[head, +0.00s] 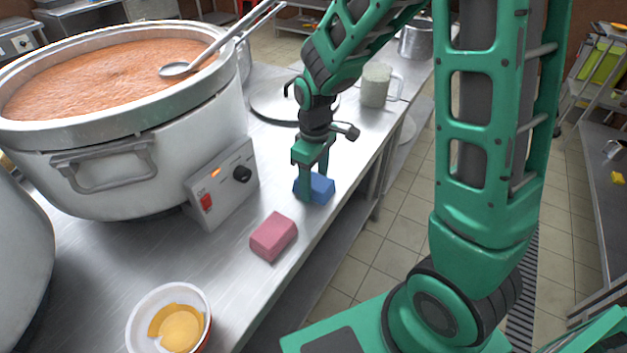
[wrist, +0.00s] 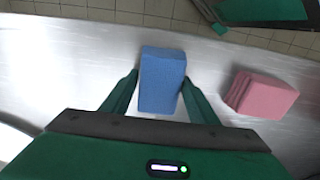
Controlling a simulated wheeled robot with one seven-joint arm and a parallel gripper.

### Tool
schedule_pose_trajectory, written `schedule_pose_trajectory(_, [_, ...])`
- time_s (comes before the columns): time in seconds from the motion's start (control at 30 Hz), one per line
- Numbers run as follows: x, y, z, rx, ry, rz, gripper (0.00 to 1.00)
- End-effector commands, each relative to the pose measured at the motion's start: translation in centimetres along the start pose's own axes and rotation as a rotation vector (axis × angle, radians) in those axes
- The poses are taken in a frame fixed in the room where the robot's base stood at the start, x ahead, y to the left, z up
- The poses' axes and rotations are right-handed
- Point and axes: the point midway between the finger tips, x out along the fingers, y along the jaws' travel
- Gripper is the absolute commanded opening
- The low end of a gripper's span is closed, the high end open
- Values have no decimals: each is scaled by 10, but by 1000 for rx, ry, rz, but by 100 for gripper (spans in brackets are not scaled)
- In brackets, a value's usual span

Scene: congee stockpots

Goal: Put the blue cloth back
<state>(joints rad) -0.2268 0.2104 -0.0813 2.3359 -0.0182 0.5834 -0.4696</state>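The blue cloth (head: 321,188) is a folded block on the steel counter, under my gripper (head: 315,180). In the wrist view the blue cloth (wrist: 162,80) lies between the two fingers of my gripper (wrist: 161,78), one finger on each side. The fingertips are at or very near its sides. I cannot tell whether they press on it. The cloth appears to be at counter height; its underside is hidden.
A pink block (head: 274,237) lies nearby, also in the wrist view (wrist: 263,95). A large stockpot (head: 110,165) with a ladle (head: 205,55) and a control box (head: 224,190) stand left. A bowl (head: 140,335) is in front, a mug (head: 376,85) behind. The counter edge is close on the right.

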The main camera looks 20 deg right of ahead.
Motion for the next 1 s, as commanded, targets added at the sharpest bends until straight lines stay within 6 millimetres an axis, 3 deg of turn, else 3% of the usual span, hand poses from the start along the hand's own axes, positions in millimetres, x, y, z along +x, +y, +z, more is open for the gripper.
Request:
schedule_pose_trajectory(0.47, [-9,0,-1,-1,2,1,70])
schedule_pose_trajectory(1.0, [-104,0,-1,-2,3,1,70])
